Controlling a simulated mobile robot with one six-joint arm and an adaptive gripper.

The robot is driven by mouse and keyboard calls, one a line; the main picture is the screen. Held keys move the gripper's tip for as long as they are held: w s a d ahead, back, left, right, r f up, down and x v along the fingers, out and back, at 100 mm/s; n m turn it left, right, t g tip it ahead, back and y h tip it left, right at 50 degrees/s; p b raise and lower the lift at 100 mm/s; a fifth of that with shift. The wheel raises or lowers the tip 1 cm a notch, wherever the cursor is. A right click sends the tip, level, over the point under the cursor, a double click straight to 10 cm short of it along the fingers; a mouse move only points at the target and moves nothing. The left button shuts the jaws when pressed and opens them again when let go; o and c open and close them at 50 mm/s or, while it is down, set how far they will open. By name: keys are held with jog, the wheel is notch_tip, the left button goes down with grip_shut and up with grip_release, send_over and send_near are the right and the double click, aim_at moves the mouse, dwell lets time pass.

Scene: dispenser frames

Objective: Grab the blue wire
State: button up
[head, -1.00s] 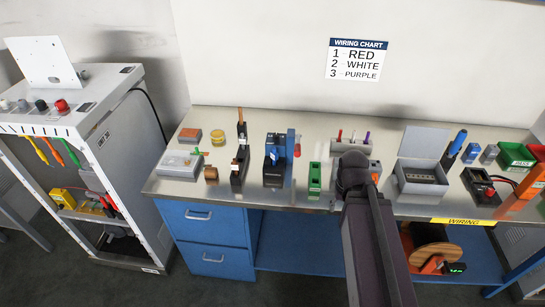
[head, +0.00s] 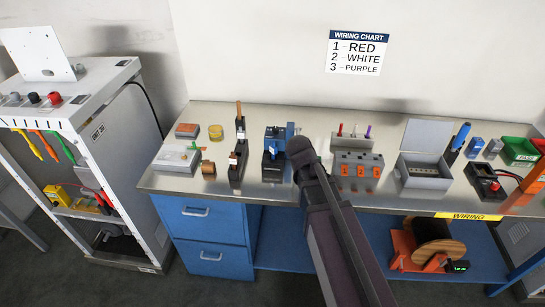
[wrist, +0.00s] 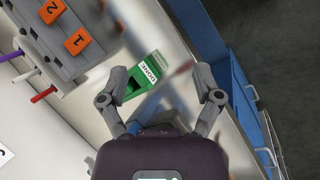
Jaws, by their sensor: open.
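A holder (head: 340,141) at the back of the bench carries a red wire (head: 340,129), a white wire (head: 354,131) and a purple wire (head: 368,131). I see no blue wire in it. The same red (wrist: 43,95), white (wrist: 30,72) and purple (wrist: 12,56) wires show at the left of the wrist view. My gripper (wrist: 160,98) is open and empty. A green box marked DONE (wrist: 150,76) lies beyond and between its fingers, apart from them. In the head view my arm hides the gripper and that box.
A grey block with orange numbers (head: 358,158) stands before the holder. To its right are an open grey box (head: 420,180), a blue pen-like item (head: 461,136) and a meter (head: 487,184). A blue device (head: 275,150) stands left of my arm. A wall chart (head: 356,53) lists red, white, purple.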

jog(key=w+a+n+t+h+b, duration=0.2)
jog(key=w+a+n, duration=0.1)
jog(key=a+n, duration=0.25)
jog(key=w+a+n+t+h+b, duration=0.1)
jog(key=w+a+n+t+b, duration=0.1)
jog(key=w+a+n, duration=0.35)
jog(key=n+t+h+b, duration=0.2)
jog(key=n+t, duration=0.2)
jog(key=n, duration=0.2)
send_near(272, 151)
jog(key=v, duration=0.2)
jog(key=shift+s+a+r, duration=0.25)
jog(key=b+x, duration=0.3)
jog(key=x, duration=0.4)
jog(key=shift+f, duration=0.2)
jog(key=shift+b+x, duration=0.3)
jog(key=shift+x, duration=0.45)
